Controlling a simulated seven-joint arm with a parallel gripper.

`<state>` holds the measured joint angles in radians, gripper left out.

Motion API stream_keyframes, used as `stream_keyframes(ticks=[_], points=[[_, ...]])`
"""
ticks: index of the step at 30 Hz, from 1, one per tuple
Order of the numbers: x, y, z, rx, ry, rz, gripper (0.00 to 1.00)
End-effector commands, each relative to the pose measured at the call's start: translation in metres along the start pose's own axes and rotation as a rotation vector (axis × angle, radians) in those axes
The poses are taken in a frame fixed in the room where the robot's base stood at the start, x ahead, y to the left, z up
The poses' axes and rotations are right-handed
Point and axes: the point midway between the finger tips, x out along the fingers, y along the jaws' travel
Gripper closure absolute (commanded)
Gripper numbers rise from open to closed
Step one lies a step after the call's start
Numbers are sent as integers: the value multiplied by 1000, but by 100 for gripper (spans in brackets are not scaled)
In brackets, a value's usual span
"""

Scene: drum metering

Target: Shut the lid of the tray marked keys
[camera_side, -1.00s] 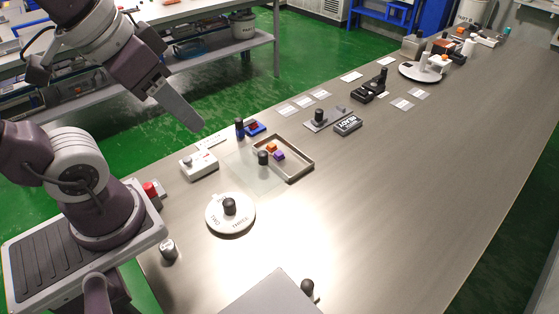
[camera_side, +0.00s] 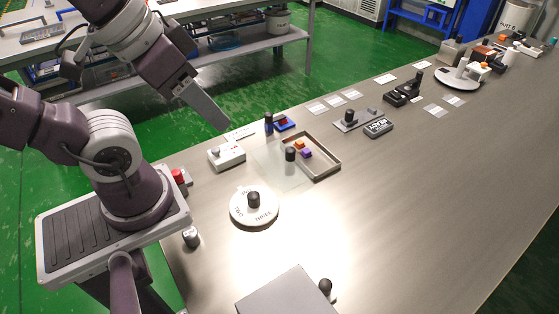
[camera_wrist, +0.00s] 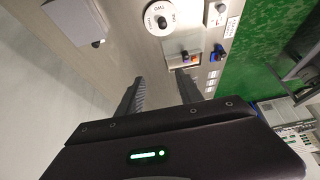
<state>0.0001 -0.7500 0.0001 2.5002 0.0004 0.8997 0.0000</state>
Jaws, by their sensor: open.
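A shallow open tray (camera_side: 328,172) sits mid-table in the side view, with an orange block (camera_side: 299,144) and a purple block (camera_side: 306,154) in it. A clear flat pane (camera_side: 268,167) lies at its left side, with a black knob (camera_side: 290,154) near the tray's edge; the pane seems to be a lid slid aside. I cannot read "keys" on anything. My gripper (camera_side: 213,112) is raised left of the tray, apart from everything. In the wrist view my gripper (camera_wrist: 162,92) is open and empty, with the tray beyond the fingertips.
A white dial (camera_side: 243,213) with a black knob stands nearer than the tray. A grey box (camera_side: 285,295) with a knob is at the front edge. A white switch box (camera_side: 226,155) is left of the pane. The table's right side is clear.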

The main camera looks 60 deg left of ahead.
Motion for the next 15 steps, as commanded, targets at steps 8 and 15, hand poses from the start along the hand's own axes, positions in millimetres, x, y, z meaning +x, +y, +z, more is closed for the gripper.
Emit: stream_keyframes(ticks=[8, 15], points=[[59, -149, -130, 453, 135, -454, 100], [196, -204, -126, 1335, 206, -122, 100]])
